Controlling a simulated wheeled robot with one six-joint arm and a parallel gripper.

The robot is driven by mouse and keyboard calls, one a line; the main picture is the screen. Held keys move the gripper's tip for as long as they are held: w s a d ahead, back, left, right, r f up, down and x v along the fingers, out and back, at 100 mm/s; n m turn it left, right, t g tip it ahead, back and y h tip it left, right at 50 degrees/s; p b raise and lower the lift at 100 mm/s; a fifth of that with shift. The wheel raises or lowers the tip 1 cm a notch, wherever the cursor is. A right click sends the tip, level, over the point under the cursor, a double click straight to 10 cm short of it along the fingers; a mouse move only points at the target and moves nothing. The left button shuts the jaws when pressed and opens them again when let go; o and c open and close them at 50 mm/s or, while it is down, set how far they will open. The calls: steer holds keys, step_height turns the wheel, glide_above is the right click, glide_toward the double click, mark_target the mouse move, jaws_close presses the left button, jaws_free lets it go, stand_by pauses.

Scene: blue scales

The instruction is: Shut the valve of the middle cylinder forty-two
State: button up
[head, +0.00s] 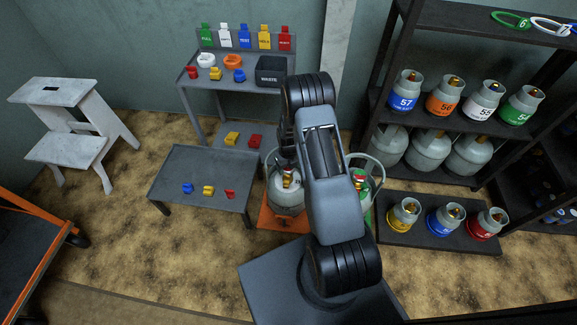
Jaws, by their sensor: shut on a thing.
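A grey gas cylinder (284,200) stands upright on an orange platform (270,222), just left of my arm. Its collar and valve (290,181) are partly covered by my dark gripper (287,170), which reaches down into the top from above. My gripper appears shut on the valve; the fingertips are small and dark against the cylinder. No number is readable on this cylinder. A second cylinder (366,212) with a green band and a red and green top stands right of my arm, partly hidden behind it.
A black rack (385,112) behind holds several more cylinders. A tool bench (190,75) with a waste bin (269,78) and a white step stool (60,150) stand further left.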

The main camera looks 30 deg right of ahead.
stand_by(0.3)
steer(key=o, duration=0.9)
step_height(320, 180, up, 14)
steer(key=p, duration=0.4)
steer(key=shift+f+p, duration=0.1)
steer(key=shift+p, duration=0.2)
